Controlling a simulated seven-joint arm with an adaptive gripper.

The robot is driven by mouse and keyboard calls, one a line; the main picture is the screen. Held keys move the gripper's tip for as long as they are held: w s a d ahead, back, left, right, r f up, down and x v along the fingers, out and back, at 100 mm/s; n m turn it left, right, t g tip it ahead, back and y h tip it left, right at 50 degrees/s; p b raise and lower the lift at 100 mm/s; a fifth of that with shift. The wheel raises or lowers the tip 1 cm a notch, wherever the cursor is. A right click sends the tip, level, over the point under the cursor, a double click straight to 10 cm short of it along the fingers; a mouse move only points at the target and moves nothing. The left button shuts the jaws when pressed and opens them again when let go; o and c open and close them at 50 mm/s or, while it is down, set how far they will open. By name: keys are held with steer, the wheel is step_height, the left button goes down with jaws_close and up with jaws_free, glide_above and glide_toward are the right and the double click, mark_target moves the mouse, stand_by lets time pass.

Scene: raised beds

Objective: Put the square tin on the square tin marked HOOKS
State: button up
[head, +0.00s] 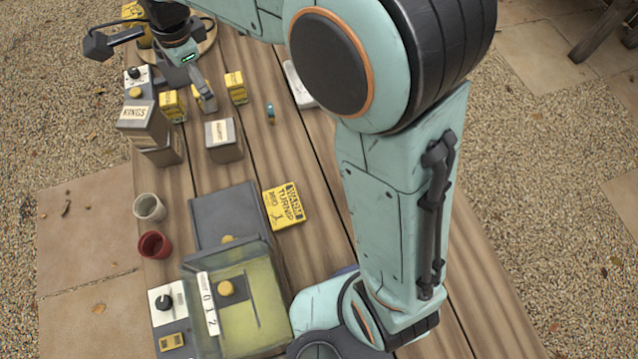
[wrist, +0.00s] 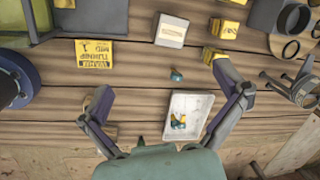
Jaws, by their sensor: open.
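A grey square tin (head: 224,141) with a pale label, too small to read, stands alone on the planks. It also shows at the top of the wrist view (wrist: 172,30). To its left, a grey square tin (head: 143,124) with a label that looks like KINGS or RINGS sits on another square tin (head: 166,155), turned slightly and showing no readable label. I cannot read HOOKS on any tin. My gripper (head: 193,84) is open and empty, beyond the lone tin in the head view. In the wrist view my gripper (wrist: 160,76) has its fingers wide apart, with the tin beyond them.
Yellow boxes (head: 236,87) stand near my gripper. A small blue object (wrist: 177,75) and a white tray (wrist: 205,101) holding small items lie below it. A yellow turnip packet (head: 286,205), two cups (head: 149,207) and a green-lidded box (head: 262,300) are nearer the head camera.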

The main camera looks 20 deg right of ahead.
steer(key=s+d+f+n+g, duration=0.1)
steer(key=s+d+n, duration=0.6)
steer(key=s, duration=0.5)
steer(key=s+d+f+n, duration=0.1)
steer(key=s+d+n, duration=0.6)
steer(key=s, duration=0.5)
steer(key=shift+s+f+n+g+h, duration=0.25)
steer(key=shift+f+n+g+h, duration=0.05)
steer(key=shift+f+g+h, duration=0.1)
